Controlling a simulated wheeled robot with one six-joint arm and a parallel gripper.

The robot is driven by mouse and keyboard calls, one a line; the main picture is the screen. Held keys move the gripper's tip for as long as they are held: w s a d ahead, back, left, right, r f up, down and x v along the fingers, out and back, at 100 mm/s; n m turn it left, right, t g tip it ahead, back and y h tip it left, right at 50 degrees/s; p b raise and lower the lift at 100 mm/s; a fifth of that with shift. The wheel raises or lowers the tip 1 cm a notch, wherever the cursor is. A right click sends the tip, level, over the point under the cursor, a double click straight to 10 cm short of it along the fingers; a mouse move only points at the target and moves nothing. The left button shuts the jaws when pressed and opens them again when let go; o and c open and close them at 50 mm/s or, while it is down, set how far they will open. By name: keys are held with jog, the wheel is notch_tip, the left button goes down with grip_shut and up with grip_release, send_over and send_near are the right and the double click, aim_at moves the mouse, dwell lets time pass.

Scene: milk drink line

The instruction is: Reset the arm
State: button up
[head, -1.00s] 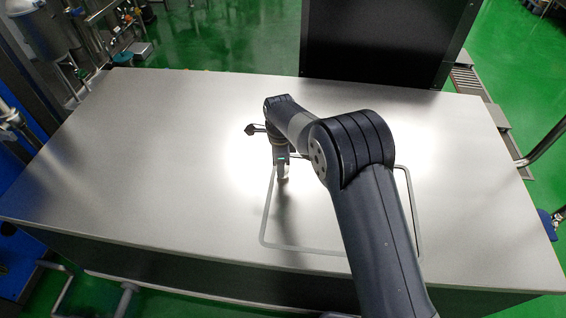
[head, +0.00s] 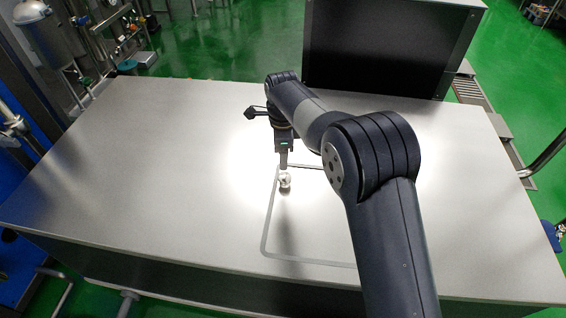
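My arm reaches over the table from the lower right in the head view. My gripper (head: 284,166) points down above the grey outline on the table. It is seen edge-on, so the gap between its fingers does not show. A small whitish, shiny round thing (head: 285,181) is right below the fingertips. I cannot tell whether the fingers touch it or whether it rests on the table.
The pale metal table (head: 150,170) is bare to the left of my arm. A grey rectangular outline (head: 268,215) marks its middle, partly hidden by my arm. A large dark box (head: 385,45) stands at the table's back edge. Tanks and pipes (head: 55,40) stand at the back left.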

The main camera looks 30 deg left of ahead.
aim_at(289, 178)
jog(key=shift+r, duration=0.8)
notch_tip(289, 178, down, 11)
jog(key=shift+d+f, duration=0.1)
jog(key=shift+w+d, duration=0.3)
jog(key=shift+d, duration=0.15)
jog(key=shift+w+d, duration=0.15)
jog(key=shift+d, duration=0.35)
jog(key=shift+r, duration=0.2)
jog(key=shift+a, duration=0.1)
